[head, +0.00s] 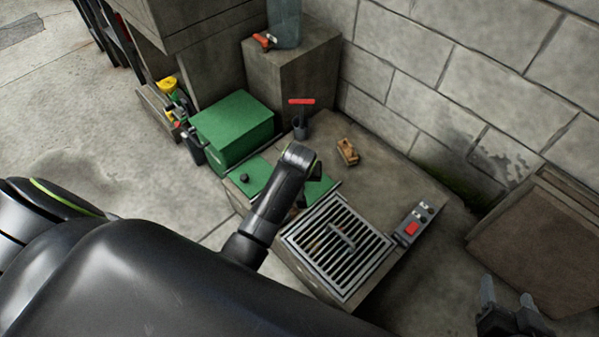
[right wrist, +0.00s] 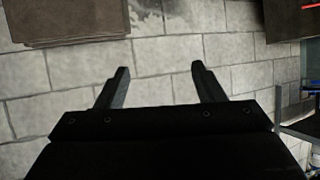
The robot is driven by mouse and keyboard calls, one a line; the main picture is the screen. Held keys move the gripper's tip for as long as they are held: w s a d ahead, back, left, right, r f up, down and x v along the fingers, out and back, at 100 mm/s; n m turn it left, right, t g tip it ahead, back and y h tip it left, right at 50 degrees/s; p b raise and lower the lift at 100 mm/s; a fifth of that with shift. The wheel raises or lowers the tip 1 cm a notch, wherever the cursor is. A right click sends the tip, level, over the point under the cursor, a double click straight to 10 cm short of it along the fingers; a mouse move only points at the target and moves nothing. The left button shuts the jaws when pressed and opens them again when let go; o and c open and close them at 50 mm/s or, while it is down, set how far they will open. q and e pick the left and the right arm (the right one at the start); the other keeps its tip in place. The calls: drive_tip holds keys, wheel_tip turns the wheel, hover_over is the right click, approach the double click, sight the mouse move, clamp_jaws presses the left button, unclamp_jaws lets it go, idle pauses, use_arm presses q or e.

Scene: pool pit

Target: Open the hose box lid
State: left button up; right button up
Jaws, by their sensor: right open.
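A flat green panel (head: 253,171) with a small dark knob lies level with the concrete top, left of the metal grate. Behind it stands a green box (head: 235,128) with a closed top. Which of the two is the hose box lid, I cannot tell for sure. My right gripper (head: 506,303) is at the lower right, open and empty, well away from both green things. The right wrist view shows its two fingers (right wrist: 161,88) spread, with nothing between them.
A metal grate (head: 338,245) and a switch box (head: 413,224) with a red button are on the concrete top. A red-handled tool in a dark cup (head: 300,128) and a small wooden block (head: 348,151) stand behind. A brown block (head: 540,245) is at the right by the wall.

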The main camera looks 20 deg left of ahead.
use_arm(q)
drive_tip(key=shift+v, duration=0.8)
use_arm(e)
drive_tip(key=shift+s+a+f+g+y, duration=0.15)
drive_tip(key=shift+s+a+f+g, duration=0.15)
drive_tip(key=shift+s+f+g, duration=0.6)
drive_tip(key=shift+s+a+f+g+y, duration=0.15)
drive_tip(key=shift+s+a+f+g, duration=0.1)
drive_tip(key=shift+s+f+g, duration=0.7)
drive_tip(key=shift+w+t, duration=0.1)
drive_tip(key=shift+t, duration=0.15)
